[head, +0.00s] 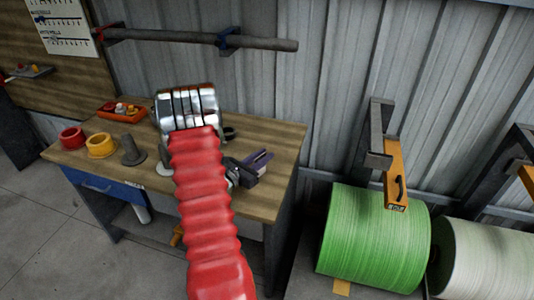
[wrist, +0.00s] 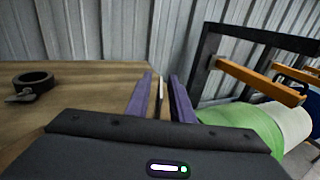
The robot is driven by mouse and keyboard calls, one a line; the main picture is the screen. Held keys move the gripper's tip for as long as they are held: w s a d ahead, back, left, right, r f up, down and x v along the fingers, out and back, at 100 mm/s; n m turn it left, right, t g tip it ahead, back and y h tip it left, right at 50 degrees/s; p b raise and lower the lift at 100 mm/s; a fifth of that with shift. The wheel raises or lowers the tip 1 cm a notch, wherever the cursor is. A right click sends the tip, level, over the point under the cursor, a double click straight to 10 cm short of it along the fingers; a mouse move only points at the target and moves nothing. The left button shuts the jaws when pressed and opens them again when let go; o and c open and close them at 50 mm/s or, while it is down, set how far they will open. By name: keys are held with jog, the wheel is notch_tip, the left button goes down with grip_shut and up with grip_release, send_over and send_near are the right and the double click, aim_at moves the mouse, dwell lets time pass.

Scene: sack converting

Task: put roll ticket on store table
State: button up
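A wooden workbench (head: 284,135) stands against the metal wall; its top also shows in the wrist view (wrist: 80,90). My gripper (head: 262,157) is over the bench's right part. In the wrist view its two purple fingers (wrist: 160,77) stand apart, with gaps visible between them. A thin upright strip (wrist: 160,92), pale and dark, shows between the fingers. I cannot tell whether it is the roll ticket or whether a finger touches it. No other ticket can be made out. My red arm hides the middle of the bench.
A red ring (head: 72,137), a yellow ring (head: 101,146), a dark spool (head: 132,151) and an orange tray (head: 122,113) occupy the bench's left. A black ring (wrist: 32,79) lies on it too. A green roll (head: 372,240) and white roll (head: 490,260) stand right, beside an orange bracket arm (head: 395,175).

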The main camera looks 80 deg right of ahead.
jog(key=v, duration=1)
dwell(0.6)
jog(key=w+a+r+m+y, duration=0.4)
jog(key=a+r+m, duration=0.4)
jog(key=a, duration=0.4)
jog(key=w+a+r+m+t+y, duration=0.1)
jog(key=w+a+r+t+y, duration=0.2)
jog(key=a, duration=1.1)
jog(key=w+a+r+m+t+y, duration=0.2)
jog(key=a+t, duration=0.4)
jog(key=a, duration=0.8)
jog(key=w+a+r+m+t+y, duration=0.1)
jog(key=w+a+r+t+y, duration=0.3)
jog(key=a, duration=1)
notch_tip(320, 180, up, 2)
jog(key=shift+r+t+y, duration=0.1)
jog(key=shift+t+y, duration=0.3)
jog(key=shift+y, duration=0.8)
jog(key=shift+w, duration=0.1)
